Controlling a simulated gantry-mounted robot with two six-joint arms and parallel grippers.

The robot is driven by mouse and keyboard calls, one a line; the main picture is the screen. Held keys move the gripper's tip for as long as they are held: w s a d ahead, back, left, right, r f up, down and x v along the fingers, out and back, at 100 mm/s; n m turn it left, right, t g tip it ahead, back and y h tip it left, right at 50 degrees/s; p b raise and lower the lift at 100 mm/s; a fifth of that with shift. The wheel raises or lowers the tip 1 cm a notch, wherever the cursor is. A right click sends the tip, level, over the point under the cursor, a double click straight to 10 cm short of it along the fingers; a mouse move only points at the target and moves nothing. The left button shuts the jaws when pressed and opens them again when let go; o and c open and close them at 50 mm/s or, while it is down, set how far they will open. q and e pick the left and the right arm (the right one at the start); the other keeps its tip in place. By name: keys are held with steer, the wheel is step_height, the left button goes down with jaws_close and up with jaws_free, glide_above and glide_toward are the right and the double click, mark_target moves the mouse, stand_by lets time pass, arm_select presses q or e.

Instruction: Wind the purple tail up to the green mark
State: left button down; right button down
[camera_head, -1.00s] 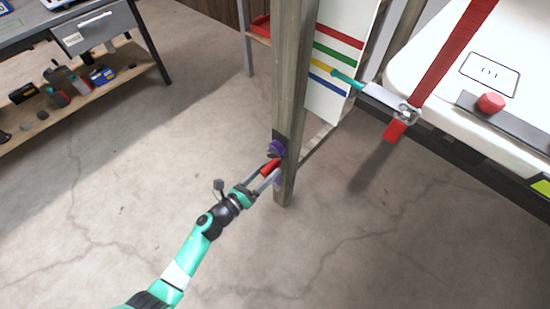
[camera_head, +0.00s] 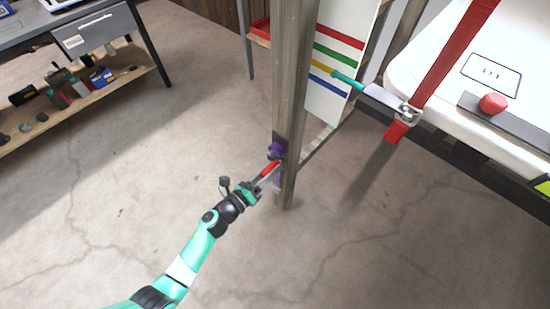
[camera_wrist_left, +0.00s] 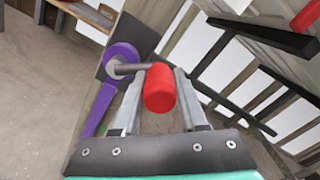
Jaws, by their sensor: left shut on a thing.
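A purple winch (camera_head: 276,149) is fixed low on a wooden post (camera_head: 290,90). It also shows in the left wrist view (camera_wrist_left: 121,58), with a purple band (camera_wrist_left: 98,112) running down from it. A grey crank rod ends in a red handle (camera_wrist_left: 160,88). My left gripper (camera_head: 268,172) is shut on this handle, one finger on each side. Behind the post, a white board carries red, green, yellow and blue stripes; the green mark (camera_head: 335,54) is second from the top. My right gripper is not in view.
A red knob (camera_head: 493,103) sits on the roof's dark rail. A workbench (camera_head: 90,30) stands at the upper left. The floor around my left arm is clear.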

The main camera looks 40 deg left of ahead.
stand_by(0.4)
arm_select(q)
steer(key=a+r+p, duration=0.2)
steer(key=a, duration=0.1)
steer(key=shift+w+a+r+p, duration=0.1)
steer(key=shift+a+r+p, duration=0.15)
steer(key=shift+p, duration=0.1)
steer(key=a, duration=0.3)
steer(key=shift+a+f, duration=0.2)
steer(key=shift+a, duration=0.2)
